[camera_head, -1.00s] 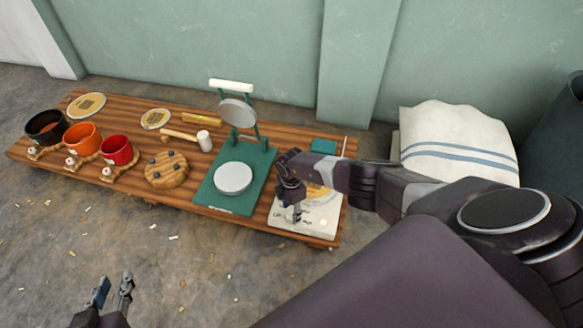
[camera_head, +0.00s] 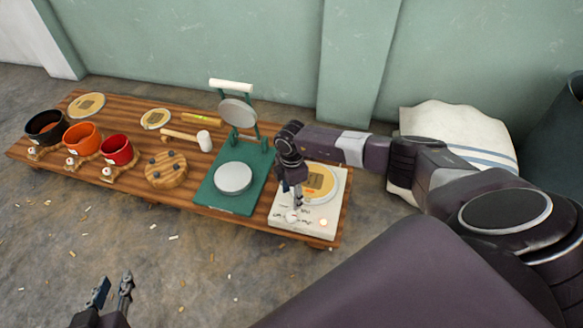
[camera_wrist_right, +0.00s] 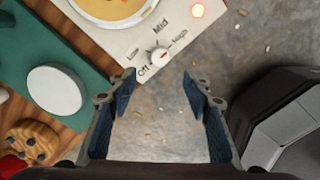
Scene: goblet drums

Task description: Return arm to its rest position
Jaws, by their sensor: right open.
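My right gripper (camera_head: 291,205) is above the front of a white heating plate device at the right end of the low wooden table. In the right wrist view my right gripper (camera_wrist_right: 160,100) is open and empty. A round tan disc (camera_head: 321,182) lies on the device. My left gripper (camera_head: 112,290) is open and empty at the lower left, over the floor.
The wooden table (camera_head: 115,110) bears a green press (camera_head: 212,200) with a raised lid, a mallet (camera_head: 203,140), a round wooden block (camera_head: 165,170) and black, orange and red pots (camera_head: 83,138). A white sack (camera_head: 455,130) stands right of the table. The floor in front is clear except for shavings.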

